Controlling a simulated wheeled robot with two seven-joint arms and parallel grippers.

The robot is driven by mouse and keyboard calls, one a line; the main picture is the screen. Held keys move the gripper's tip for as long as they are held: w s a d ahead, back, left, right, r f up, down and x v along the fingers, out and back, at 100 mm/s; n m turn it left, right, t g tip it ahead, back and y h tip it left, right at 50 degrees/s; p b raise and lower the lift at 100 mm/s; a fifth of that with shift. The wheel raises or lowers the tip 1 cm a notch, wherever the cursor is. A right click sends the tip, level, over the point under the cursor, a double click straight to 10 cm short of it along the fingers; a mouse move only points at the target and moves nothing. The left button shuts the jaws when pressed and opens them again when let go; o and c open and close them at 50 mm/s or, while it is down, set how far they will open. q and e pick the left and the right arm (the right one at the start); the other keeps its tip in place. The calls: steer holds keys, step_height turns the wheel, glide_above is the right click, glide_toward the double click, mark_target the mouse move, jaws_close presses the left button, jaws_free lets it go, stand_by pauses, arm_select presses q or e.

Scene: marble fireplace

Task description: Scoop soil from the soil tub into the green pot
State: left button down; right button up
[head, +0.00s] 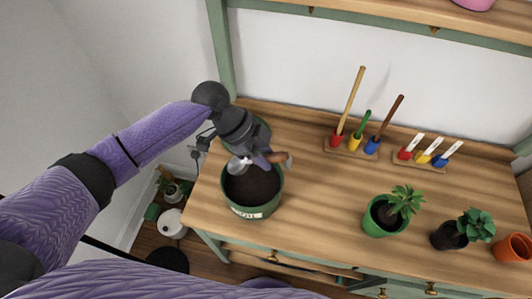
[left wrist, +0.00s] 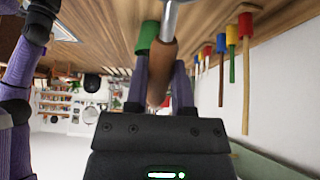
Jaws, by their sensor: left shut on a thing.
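The dark green soil tub (head: 273,204), with a white label, stands at the table's left front and holds dark soil (head: 252,188). My left gripper (head: 264,158) is above its back rim, shut on the brown handle of a trowel (head: 280,157). The trowel's grey metal part points left, over the tub's back left; I cannot tell whether it touches soil. The left wrist view shows the handle (left wrist: 163,62) between the fingers. The green pot (head: 381,219) with a leafy plant stands to the right. Another green round thing (head: 263,131) is mostly hidden behind the gripper. My right gripper is not in view.
Colour-based tools (head: 353,140) stand in a wooden rack at the back, with white-topped markers (head: 427,155) further right. A dark pot with a plant (head: 448,236) and an orange pot (head: 513,248) are at the right. The tabletop between tub and green pot is clear.

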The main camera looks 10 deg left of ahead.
mark_target(277, 154)
arm_select(q)
steer(key=f+b, duration=0.1)
steer(key=b, duration=0.1)
steer(key=a+f+h+b, duration=0.1)
steer(key=f+b, duration=0.1)
steer(key=shift+a+f, duration=0.1)
steer(key=shift+f, duration=0.05)
steer(key=shift+h, duration=0.4)
step_height(277, 154, down, 5)
steer(key=b, duration=0.4)
steer(key=shift+a+f+b, duration=0.1)
steer(key=shift+f+b, duration=0.1)
steer(key=shift+b, duration=0.2)
steer(key=r+p, duration=0.3)
steer(key=d+r+y+p, duration=0.1)
steer(key=r+p, duration=0.2)
steer(key=p, duration=0.1)
steer(key=d+r+y+p, duration=0.1)
steer(key=r+p, duration=0.2)
steer(key=d+r+y+p, duration=0.1)
steer(key=y+p, duration=0.1)
steer(key=p, duration=0.2)
steer(key=shift+d+r+y, duration=0.1)
steer(key=shift+r+y, duration=0.05)
steer(key=shift+y, duration=0.15)
steer(key=shift+d+r+y+p, duration=0.1)
steer(key=shift+d+y+p, duration=0.2)
steer(key=shift+y+p, duration=0.4)
